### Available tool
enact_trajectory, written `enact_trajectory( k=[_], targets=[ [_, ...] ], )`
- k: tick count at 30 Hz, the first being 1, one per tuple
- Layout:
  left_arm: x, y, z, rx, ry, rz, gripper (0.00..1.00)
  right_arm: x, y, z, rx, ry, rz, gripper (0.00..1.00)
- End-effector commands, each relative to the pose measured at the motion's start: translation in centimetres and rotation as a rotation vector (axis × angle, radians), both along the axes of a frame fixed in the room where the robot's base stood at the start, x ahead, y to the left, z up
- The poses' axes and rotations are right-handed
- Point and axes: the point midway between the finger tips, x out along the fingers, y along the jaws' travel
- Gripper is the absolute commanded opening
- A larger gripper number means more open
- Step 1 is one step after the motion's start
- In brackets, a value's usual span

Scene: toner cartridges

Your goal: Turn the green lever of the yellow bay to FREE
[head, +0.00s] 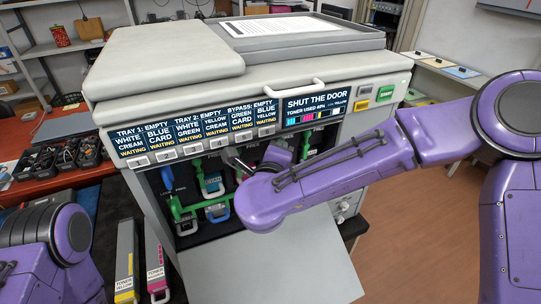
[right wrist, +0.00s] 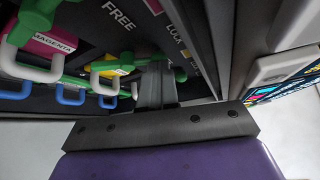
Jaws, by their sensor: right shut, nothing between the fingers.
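In the right wrist view, a yellow cartridge face (right wrist: 110,68) with a white handle sits in the printer's open bay. A green lever (right wrist: 140,62) lies beside it and runs behind my fingers, with a green end showing on their right. My right gripper (right wrist: 155,72) is shut and empty, its fingers over or against this lever; contact is unclear. White FREE and LOCK lettering shows on the dark panel above. In the head view, my right gripper (head: 233,157) reaches into the printer opening, and my arm hides the yellow bay. My left gripper is out of view.
The printer door (head: 275,262) hangs open below the bays. The magenta cartridge (right wrist: 55,45) is left of the yellow one. The display (head: 315,105) reads SHUT THE DOOR. Yellow (head: 126,262) and magenta (head: 156,272) toner units stand at lower left, beside a red table (head: 55,183).

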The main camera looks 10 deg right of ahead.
Motion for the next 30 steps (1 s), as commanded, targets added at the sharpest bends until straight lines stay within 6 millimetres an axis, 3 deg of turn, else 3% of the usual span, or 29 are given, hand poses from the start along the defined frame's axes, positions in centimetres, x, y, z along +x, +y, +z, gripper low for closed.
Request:
enact_trajectory(
  k=[30],
  targets=[
    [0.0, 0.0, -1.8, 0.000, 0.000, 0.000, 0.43, 0.5, -2.4, -0.6, -0.002, -0.003, -0.005, 0.00]
  ],
)
